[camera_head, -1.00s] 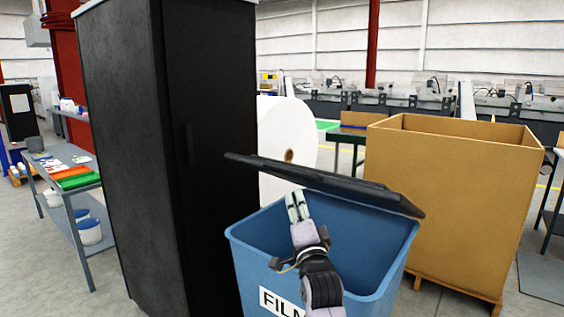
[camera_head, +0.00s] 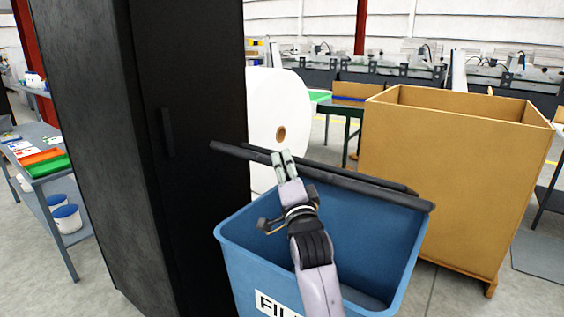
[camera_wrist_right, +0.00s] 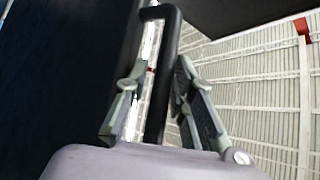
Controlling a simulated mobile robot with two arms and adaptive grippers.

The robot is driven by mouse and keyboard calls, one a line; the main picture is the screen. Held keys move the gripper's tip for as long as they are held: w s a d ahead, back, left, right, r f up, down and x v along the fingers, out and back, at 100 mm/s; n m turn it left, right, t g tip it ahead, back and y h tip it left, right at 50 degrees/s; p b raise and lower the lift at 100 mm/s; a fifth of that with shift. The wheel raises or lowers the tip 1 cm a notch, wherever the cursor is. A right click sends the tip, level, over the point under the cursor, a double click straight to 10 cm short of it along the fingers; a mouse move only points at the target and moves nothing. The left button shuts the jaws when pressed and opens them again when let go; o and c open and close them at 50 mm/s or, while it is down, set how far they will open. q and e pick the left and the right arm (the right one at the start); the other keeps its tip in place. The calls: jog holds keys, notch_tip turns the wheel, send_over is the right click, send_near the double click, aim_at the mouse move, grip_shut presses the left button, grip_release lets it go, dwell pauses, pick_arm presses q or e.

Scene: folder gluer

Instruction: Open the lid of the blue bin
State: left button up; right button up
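The blue bin (camera_head: 245,262) stands at the lower middle of the head view, with a white label on its front. Its black lid (camera_head: 385,192) is raised off the rim and seen nearly edge-on, so the blue inside shows below it. My right gripper (camera_head: 283,156) reaches over the bin to the lid's edge. In the right wrist view, a black bar of the lid (camera_wrist_right: 160,75) runs between the two fingers, with a light gap beside the left finger. The fingers look open around it. My left gripper is not in view.
A tall black cabinet (camera_head: 195,80) stands close on the left of the bin. A large cardboard box (camera_head: 440,180) on a pallet stands close on the right. A white roll (camera_head: 275,105) is behind the bin. A grey shelf table (camera_head: 55,225) is at far left.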

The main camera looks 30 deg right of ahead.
jog(key=shift+s+r, duration=0.1)
jog(key=shift+s, duration=0.1)
grip_shut()
dwell(0.5)
